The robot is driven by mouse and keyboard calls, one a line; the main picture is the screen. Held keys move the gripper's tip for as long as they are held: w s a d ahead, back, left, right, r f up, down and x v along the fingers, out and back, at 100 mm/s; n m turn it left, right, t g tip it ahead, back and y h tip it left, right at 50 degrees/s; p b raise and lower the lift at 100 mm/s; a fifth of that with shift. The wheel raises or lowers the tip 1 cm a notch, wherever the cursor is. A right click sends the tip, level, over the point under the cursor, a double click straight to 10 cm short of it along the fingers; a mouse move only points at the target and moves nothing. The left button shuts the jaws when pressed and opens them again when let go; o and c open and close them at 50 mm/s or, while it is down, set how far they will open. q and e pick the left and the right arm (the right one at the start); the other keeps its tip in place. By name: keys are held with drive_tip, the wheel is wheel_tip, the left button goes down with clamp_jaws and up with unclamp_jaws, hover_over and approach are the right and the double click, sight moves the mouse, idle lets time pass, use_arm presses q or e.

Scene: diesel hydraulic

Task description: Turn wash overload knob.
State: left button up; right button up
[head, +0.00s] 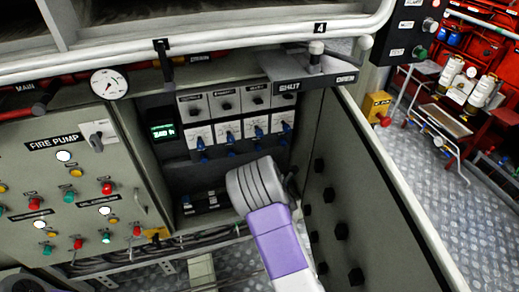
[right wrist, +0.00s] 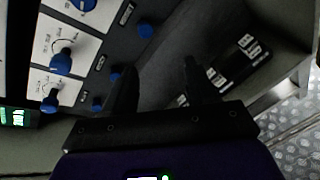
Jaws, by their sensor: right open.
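In the head view, an open cabinet holds a row of white plates with blue knobs (head: 229,138) and smaller blue knobs (head: 203,158) below. Their labels are too small to read, so I cannot tell which is the wash overload knob. My right gripper (right wrist: 160,75) is open and empty, with its two dark fingers apart. In the head view its grey hand hides the fingers, below the knob rows. In the right wrist view, large blue knobs (right wrist: 61,60) lie left of the fingers. A small blue knob (right wrist: 115,72) is close beside the left finger. My left gripper is not in view.
The open cabinet door (head: 355,200) stands right of my arm. A fire pump panel (head: 60,190) with coloured buttons is at left. A white pipe (head: 200,65) and a SHUT/OPEN lever plate (head: 310,75) cross above. Black switches (right wrist: 240,60) sit low in the cabinet.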

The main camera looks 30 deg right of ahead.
sight(260, 136)
drive_tip(key=w+d+r+n+t+b, duration=0.2)
drive_tip(key=w+r+n+t+b, duration=0.15)
drive_tip(key=r+n, duration=0.45)
use_arm(q)
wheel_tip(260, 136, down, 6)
drive_tip(key=b, duration=0.1)
use_arm(e)
drive_tip(key=shift+a+x, duration=0.15)
drive_tip(key=shift+x, duration=1.6)
drive_tip(key=shift+a+x, duration=0.15)
drive_tip(key=shift+x, duration=1.65)
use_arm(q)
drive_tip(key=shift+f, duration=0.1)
use_arm(e)
drive_tip(key=shift+r, duration=0.1)
clamp_jaws()
